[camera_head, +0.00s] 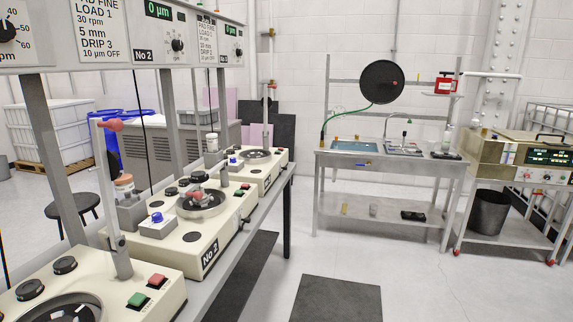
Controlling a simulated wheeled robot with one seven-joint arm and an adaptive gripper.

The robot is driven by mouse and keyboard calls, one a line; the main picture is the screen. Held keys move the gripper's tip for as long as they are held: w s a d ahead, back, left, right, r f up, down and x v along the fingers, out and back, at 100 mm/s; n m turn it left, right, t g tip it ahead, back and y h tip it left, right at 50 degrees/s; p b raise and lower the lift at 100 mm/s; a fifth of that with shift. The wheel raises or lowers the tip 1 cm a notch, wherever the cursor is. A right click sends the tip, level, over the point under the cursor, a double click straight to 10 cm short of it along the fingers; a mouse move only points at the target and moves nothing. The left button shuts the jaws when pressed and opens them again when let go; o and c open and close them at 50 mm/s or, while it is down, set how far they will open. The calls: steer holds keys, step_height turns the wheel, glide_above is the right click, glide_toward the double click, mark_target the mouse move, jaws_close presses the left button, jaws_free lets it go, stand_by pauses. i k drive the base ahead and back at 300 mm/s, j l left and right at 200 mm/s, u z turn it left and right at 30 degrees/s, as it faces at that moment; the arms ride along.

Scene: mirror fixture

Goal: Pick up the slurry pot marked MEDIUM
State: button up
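No pot with a readable MEDIUM label shows in the head view. A white jar (212,143) stands farther back, near the far machine (262,165). Either could be a slurry pot, but their markings are too small to read. My gripper is not in view, so its state does not show.
Polishing machines line a long bench on the left, under panels with signs (100,28). Dark mats (337,299) lie on the floor beside it. A metal sink table (385,165) stands at the back, with a cart and instrument (530,165) at right. Open floor lies between.

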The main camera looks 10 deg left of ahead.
mark_target(124, 186)
steer(key=i, duration=1.75)
steer(key=i+u, duration=0.35)
steer(key=i+l+u, duration=0.1)
steer(key=i+u, duration=0.2)
steer(key=i+l+u, duration=0.2)
steer(key=u, duration=0.15)
steer(key=i+j+u, duration=0.15)
steer(key=u, duration=0.25)
steer(key=i+j+u, duration=0.1)
steer(key=i+u, duration=0.15)
steer(key=u, duration=0.15)
steer(key=i+u, duration=0.2)
steer(key=u, duration=0.2)
steer(key=i+u, duration=0.25)
steer(key=u, duration=0.15)
